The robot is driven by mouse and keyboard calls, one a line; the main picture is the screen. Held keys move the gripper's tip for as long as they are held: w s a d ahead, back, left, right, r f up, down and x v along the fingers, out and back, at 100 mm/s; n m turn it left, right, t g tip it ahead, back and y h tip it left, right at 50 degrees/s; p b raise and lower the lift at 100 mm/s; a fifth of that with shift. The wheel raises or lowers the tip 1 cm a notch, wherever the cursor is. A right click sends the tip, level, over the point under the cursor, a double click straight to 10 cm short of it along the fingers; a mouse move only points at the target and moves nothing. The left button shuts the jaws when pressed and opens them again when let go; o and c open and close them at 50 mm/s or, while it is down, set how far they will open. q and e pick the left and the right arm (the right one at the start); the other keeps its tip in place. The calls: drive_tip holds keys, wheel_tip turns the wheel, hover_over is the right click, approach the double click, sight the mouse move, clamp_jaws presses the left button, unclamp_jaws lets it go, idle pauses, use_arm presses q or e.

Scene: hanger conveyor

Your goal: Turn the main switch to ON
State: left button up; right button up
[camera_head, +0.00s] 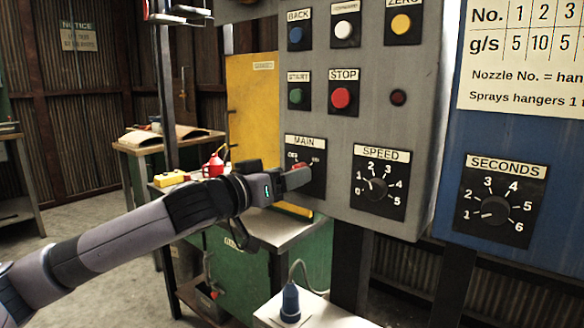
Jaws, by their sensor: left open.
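The main switch (319,172) is a black plate under a MAIN label on the grey control panel (420,130). A small red handle (300,166) shows at its middle, between a marking on the left and one on the right. My left gripper (298,178) reaches in from the left with its fingers in front of the lower left of the plate. It is open. The fingers hide part of the switch, so I cannot tell whether they touch the handle or exactly which way it points. My right gripper is not in view.
The SPEED dial (378,187) is right of the switch; the green START button (296,96) and red STOP button (341,97) are above. A blue board with a SECONDS dial (494,212) stands at right. A green workbench (240,268) is below my arm.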

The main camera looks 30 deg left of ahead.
use_arm(q)
drive_tip(key=shift+w+d, duration=0.15)
drive_tip(key=shift+w, duration=0.9)
drive_tip(key=c, duration=1.1)
drive_tip(key=shift+o, duration=0.2)
drive_tip(key=shift+p, duration=0.3)
